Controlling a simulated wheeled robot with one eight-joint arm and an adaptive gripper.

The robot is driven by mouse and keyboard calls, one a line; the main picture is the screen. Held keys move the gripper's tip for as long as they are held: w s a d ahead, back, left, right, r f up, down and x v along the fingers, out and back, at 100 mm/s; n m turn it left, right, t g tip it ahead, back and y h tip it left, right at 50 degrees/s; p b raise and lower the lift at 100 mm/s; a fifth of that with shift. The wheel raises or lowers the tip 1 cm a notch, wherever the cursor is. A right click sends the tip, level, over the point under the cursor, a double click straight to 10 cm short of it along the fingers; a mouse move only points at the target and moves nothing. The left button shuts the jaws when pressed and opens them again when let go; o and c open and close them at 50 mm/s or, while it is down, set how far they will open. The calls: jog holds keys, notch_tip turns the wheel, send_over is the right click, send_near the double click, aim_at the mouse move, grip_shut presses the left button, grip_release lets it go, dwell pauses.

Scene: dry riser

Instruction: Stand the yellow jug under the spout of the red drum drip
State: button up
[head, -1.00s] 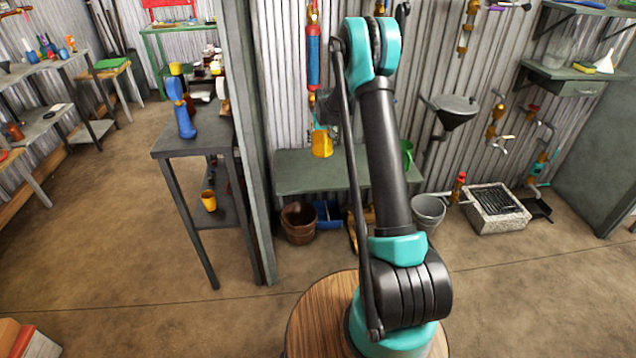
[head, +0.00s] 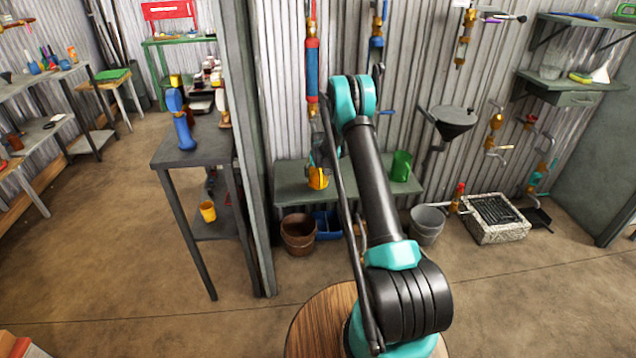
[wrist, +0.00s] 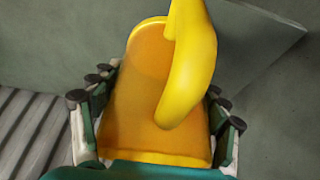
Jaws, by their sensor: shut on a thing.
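The yellow jug (head: 318,180) is in my gripper (head: 321,158), low over the green bench (head: 290,188) against the corrugated wall. In the wrist view the jug (wrist: 150,95) sits between the two fingers of my gripper (wrist: 157,130), its curved handle facing the camera. I cannot tell whether its base touches the bench. A long upright pipe unit with a red-and-blue body (head: 312,68) hangs on the wall above the jug; it looks like the red drum drip. My arm partly hides its lower end, so the spout is not clear.
A green container (head: 401,166) stands at the bench's right end. Below are a brown bucket (head: 298,232) and a grey bucket (head: 427,224). A grey post (head: 245,150) rises left of the bench. A dark funnel (head: 455,118) is on the wall to the right.

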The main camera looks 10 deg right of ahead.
jog(key=shift+f, duration=2.15)
jog(key=shift+f, duration=0.1)
jog(key=o, duration=1.2)
